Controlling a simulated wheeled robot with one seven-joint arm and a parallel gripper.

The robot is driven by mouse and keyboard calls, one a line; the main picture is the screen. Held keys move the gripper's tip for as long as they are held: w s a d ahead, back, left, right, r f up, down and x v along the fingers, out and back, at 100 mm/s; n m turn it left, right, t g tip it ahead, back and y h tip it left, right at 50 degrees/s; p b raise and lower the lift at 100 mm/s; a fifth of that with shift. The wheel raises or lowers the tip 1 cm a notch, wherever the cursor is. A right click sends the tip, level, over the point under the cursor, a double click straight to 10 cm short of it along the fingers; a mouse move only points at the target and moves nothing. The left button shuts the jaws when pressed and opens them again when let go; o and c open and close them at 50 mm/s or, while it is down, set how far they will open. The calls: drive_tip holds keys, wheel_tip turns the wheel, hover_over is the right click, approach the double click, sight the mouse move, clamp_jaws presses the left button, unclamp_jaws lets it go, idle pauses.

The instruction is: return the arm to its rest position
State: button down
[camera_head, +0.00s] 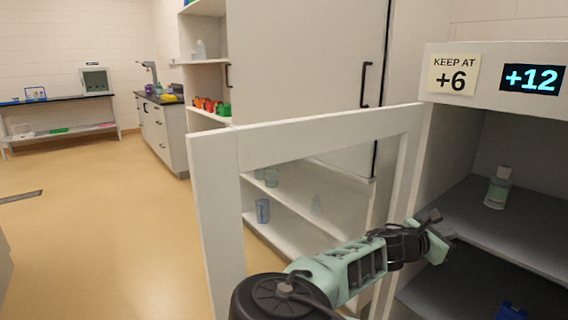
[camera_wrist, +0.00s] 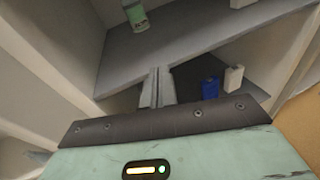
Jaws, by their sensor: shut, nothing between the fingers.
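My arm reaches out past the open door frame, and my gripper (camera_head: 432,218) is at the front of the open cabinet. In the wrist view my gripper (camera_wrist: 157,88) has its two fingers together, with nothing between them. The fingers point toward the cabinet's shelves. A pale bottle with a green label (camera_head: 497,188) stands upright on the upper shelf, apart from my gripper. It also shows at the top of the wrist view (camera_wrist: 138,18).
The cabinet's white-framed door (camera_head: 215,200) stands open close beside my arm. A display (camera_head: 532,78) reads +12 by a sign (camera_head: 453,75) reading "KEEP AT +6". A blue item (camera_wrist: 210,88) and a white one (camera_wrist: 233,78) sit lower inside. Floor (camera_head: 120,220) at left is clear.

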drive_tip(key=s+f+m+g+y+p, duration=0.2)
drive_tip(key=s+f+m+g+y, duration=0.3)
drive_tip(key=s+f, duration=0.4)
drive_tip(key=s+a+m+g+y+p, duration=0.2)
drive_tip(key=s+a+m+y, duration=0.2)
drive_tip(key=s+a, duration=0.4)
drive_tip(key=s+a+r+m+y+p, duration=0.3)
drive_tip(key=s+a+r+y, duration=0.3)
drive_tip(key=a+r, duration=0.5)
drive_tip(key=s+a+r+m+y+p, duration=0.1)
drive_tip(key=s+a+r+m+p, duration=0.1)
drive_tip(key=s+a+r, duration=0.4)
drive_tip(key=s+r, duration=0.5)
drive_tip(key=r, duration=0.1)
drive_tip(key=shift+s+r+t, duration=0.35)
drive_tip(key=shift+t, duration=0.05)
